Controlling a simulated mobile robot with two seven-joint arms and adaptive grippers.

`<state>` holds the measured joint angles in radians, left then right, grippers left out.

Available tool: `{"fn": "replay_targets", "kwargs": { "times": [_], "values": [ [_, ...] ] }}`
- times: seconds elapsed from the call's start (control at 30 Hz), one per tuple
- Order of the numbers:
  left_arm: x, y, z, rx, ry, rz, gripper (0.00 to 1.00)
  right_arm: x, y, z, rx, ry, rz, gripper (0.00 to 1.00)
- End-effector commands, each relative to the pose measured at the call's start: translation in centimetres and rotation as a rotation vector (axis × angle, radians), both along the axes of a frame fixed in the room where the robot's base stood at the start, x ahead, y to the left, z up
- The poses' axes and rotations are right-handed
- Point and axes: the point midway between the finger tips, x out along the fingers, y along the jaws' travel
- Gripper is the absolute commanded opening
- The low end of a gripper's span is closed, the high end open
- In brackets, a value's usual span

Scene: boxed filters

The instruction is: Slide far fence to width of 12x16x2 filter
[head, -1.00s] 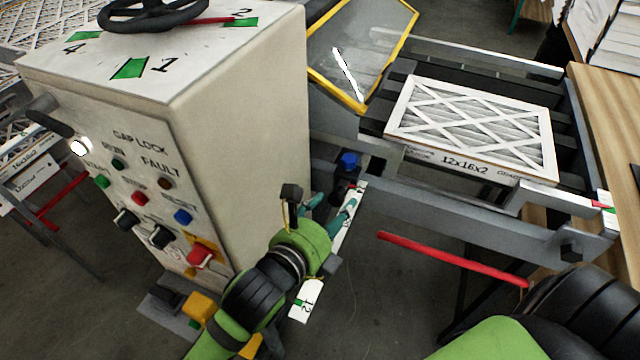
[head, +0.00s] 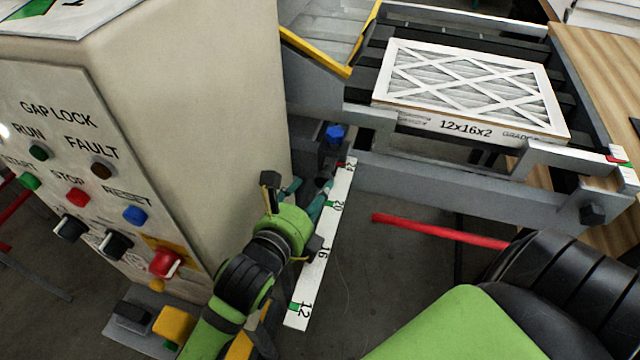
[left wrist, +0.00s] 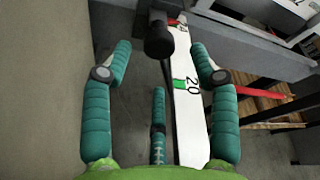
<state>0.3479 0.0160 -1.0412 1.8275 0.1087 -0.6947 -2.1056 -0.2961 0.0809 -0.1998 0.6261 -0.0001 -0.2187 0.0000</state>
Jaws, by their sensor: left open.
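The white 12x16x2 filter (head: 470,90) lies flat on the dark slatted conveyor. A grey fence rail (head: 465,22) runs along its far side, and another grey rail (head: 560,155) along its near side. A white scale strip (head: 323,240) marked 12, 16, 20 and 24 slopes down beside the cabinet; its 20 mark also shows in the left wrist view (left wrist: 190,90). My left gripper (head: 315,193) is open over the strip's upper part. In the left wrist view, a dark round knob (left wrist: 158,38) stands between its teal fingertips (left wrist: 162,65), with no visible grip. My right gripper is out of view.
A beige control cabinet (head: 190,110) with several buttons stands close left of my left arm. A blue knob (head: 335,133) sits by the strip's top end. A red bar (head: 435,230) sticks out below the conveyor. A wooden table (head: 605,75) is at right.

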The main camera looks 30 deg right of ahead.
Motion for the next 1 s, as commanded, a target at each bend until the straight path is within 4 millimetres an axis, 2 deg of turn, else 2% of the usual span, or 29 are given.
{"fn": "replay_targets", "kwargs": {
  "times": [0.1,0.3,0.7,0.73,0.87,0.9,1.0],
  "values": [
    [0.9,-1.5,-0.4,0.0,0.002,0.0,0.6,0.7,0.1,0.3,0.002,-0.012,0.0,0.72],
    [2.0,-3.1,-1.0,0.0,-0.001,0.001,0.6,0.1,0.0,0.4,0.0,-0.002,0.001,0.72],
    [2.4,-3.7,-1.2,0.001,-0.001,0.0,0.6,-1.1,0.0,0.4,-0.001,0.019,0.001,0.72],
    [2.4,-3.6,-1.2,0.001,-0.001,0.0,0.56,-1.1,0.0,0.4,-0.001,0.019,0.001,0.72],
    [2.4,-3.6,-1.2,0.001,-0.001,0.0,0.04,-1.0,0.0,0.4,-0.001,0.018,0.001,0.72],
    [2.4,-3.7,-1.2,0.001,-0.001,0.0,0.0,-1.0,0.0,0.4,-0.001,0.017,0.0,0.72],
    [2.4,-3.7,-1.2,0.0,-0.001,-0.001,0.0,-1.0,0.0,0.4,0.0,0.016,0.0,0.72]
  ]
}}
